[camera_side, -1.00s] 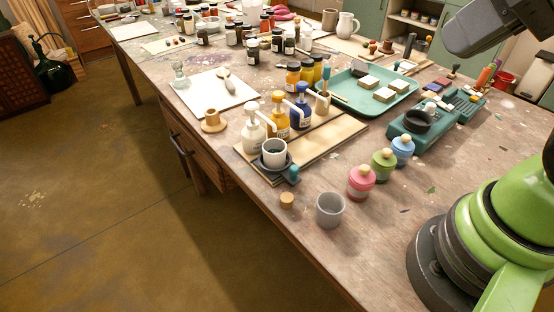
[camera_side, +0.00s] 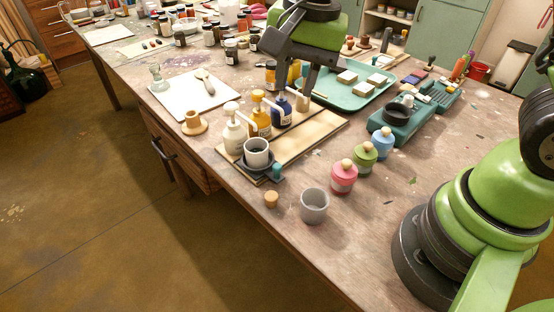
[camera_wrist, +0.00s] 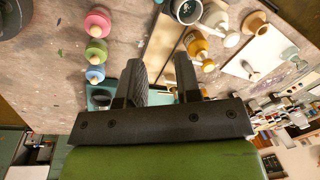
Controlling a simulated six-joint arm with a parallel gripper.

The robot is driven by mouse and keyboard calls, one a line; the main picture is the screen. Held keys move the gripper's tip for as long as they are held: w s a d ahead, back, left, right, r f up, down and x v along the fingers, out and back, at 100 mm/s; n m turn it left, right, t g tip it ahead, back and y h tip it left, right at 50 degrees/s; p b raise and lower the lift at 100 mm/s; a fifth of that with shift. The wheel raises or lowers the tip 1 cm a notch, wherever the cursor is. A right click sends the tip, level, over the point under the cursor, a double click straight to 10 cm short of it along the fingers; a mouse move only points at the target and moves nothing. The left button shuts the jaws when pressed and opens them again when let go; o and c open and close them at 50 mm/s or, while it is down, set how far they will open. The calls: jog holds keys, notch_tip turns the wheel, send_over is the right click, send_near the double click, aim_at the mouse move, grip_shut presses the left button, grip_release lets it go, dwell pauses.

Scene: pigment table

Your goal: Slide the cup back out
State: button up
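The cup's rim also shows at the top of the wrist view (camera_wrist: 187,10), partly cut off. My gripper (camera_side: 303,84) hangs behind and right of the bottles, higher than the cup and clear of it. In the wrist view my gripper (camera_wrist: 162,75) has its two fingers apart with nothing between them.
An empty grey cup (camera_side: 314,206) and a cork (camera_side: 271,199) stand near the front edge. Pink (camera_side: 343,178), green (camera_side: 365,157) and blue (camera_side: 383,142) jars stand to the right. A teal tray (camera_side: 372,94) lies behind. Bare table separates the grey cup from the board.

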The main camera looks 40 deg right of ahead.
jog(key=m+g, duration=0.2)
send_near(278, 165)
jog(key=shift+h, duration=0.4)
jog(key=f, duration=0.6)
jog(key=a+f, duration=0.1)
jog(key=f, duration=0.2)
jog(key=shift+s, duration=0.15)
jog(key=shift+d, duration=0.1)
grip_shut()
